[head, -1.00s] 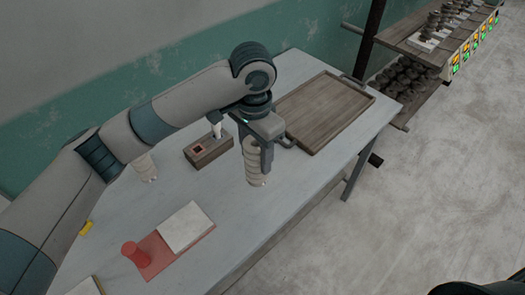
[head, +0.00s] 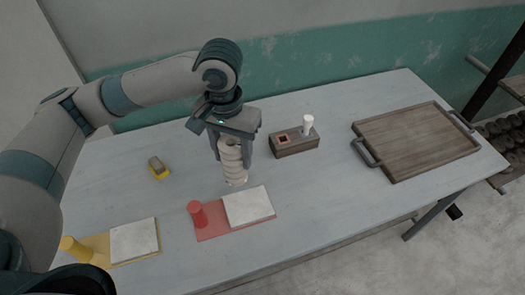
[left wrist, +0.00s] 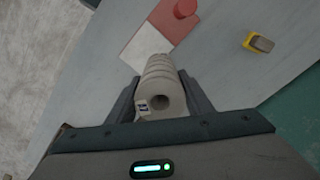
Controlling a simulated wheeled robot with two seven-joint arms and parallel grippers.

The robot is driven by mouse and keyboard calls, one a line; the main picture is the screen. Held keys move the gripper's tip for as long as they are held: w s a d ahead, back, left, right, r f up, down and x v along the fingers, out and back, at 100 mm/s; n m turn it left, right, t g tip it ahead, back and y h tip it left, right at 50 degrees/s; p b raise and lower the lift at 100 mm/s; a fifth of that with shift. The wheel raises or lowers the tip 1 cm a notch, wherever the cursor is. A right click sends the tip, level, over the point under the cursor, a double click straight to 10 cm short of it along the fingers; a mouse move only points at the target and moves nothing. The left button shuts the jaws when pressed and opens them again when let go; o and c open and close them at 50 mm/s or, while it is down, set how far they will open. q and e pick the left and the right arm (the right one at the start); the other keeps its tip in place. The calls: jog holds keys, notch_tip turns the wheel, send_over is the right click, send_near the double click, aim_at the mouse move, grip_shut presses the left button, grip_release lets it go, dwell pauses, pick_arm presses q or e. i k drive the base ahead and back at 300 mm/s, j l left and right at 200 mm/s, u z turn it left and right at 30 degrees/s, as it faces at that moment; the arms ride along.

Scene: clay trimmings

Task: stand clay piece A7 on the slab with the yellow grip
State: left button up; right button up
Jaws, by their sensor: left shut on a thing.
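My left gripper (head: 233,150) is shut on a pale ribbed clay piece (head: 235,168), held upright beside the red-grip slab; I cannot tell whether its foot touches the table. In the left wrist view the clay piece (left wrist: 160,78) is between the jaws (left wrist: 160,97). It has a hollow top and a small tag (left wrist: 143,105) too small to read. The slab with the yellow grip (head: 135,240) is a pale square on a yellow board at the front left, bare. Its grip is a yellow cylinder (head: 76,249). My right gripper is not in view.
A bare pale slab (head: 249,206) on a red board has a red grip (head: 198,213). A yellow tool (head: 159,168) lies left of the clay piece. A wooden block (head: 293,143) with a white-topped peg and an empty wooden tray (head: 418,140) are to the right.

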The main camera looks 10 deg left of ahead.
aim_at(116, 244)
jog(key=k+j+u, duration=0.15)
jog(key=j+u, duration=0.6)
jog(key=k+j+u, duration=0.1)
jog(key=j+u, duration=0.15)
jog(key=u, duration=0.15)
